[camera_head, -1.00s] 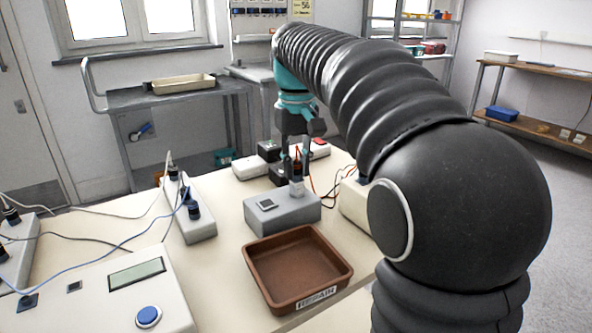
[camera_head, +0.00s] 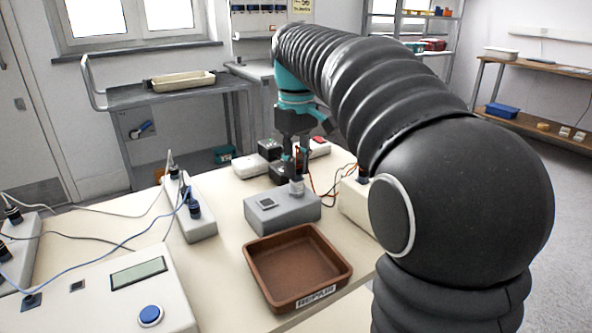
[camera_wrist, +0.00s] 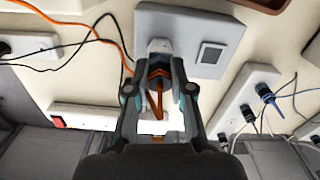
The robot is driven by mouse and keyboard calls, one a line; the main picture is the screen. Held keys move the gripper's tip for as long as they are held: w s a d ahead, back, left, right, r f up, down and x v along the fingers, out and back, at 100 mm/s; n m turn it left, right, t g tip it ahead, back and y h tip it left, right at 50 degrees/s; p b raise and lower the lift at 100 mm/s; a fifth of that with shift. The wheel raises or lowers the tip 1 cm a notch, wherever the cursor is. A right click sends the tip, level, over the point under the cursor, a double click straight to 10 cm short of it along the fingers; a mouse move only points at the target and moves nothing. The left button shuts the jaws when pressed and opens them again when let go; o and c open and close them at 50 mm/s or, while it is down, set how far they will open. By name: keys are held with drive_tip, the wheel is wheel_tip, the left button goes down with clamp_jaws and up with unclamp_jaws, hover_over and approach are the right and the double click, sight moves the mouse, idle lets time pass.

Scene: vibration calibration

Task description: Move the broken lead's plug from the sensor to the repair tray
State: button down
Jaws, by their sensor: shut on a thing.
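My gripper (camera_head: 301,164) reaches down over the bench at the back of the grey sensor box (camera_head: 264,214). In the wrist view its fingers (camera_wrist: 158,82) are shut on the orange-and-dark plug (camera_wrist: 155,72) of an orange lead (camera_wrist: 118,33). The plug's end meets the pale round sensor (camera_wrist: 160,46) on the grey box; I cannot tell whether it is still seated. The sensor also shows in the head view (camera_head: 297,187). The brown repair tray (camera_head: 259,283), with a label on its front wall, lies in front of the box and looks empty.
A white connector strip (camera_head: 194,228) with dark plugs and leads stands left of the sensor box. A console with a blue button (camera_head: 150,316) is at front left. A cream box (camera_head: 353,203) and loose red and black leads (camera_head: 330,192) lie to the right.

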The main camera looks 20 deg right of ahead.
idle(0.3)
drive_tip(key=shift+n, duration=2.1)
drive_tip(key=shift+n, duration=1)
drive_tip(key=shift+r, duration=0.8)
drive_tip(key=shift+r, duration=1.7)
drive_tip(key=shift+f, duration=0.1)
